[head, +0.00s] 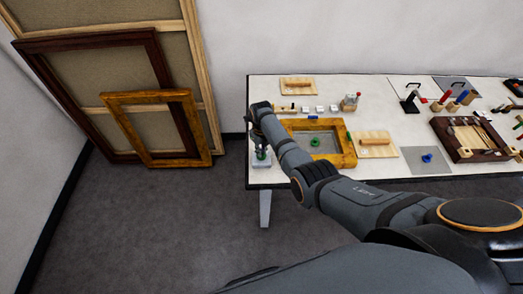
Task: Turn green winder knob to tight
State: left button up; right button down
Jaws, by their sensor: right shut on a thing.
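The green winder knob (262,155) stands on a small pale base (259,164) near the left edge of the table. My right gripper (262,150) points down over it from above and is shut on it. The fingers and wrist cover most of the knob, so its turn position and any tight mark cannot be read. My left gripper is not in view.
A gilt frame (345,160) with a green ring (315,142) inside lies just right of the gripper, under my forearm. The white table (373,103) also bears wooden boards, a dark tray (440,124) and tools. Framed canvases (85,75) lean on the wall at left.

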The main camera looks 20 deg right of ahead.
jog(key=shift+m, duration=0.6)
jog(key=c, duration=1.4)
grip_release()
jog(key=shift+r, duration=0.1)
notch_tip(320, 180, up, 12)
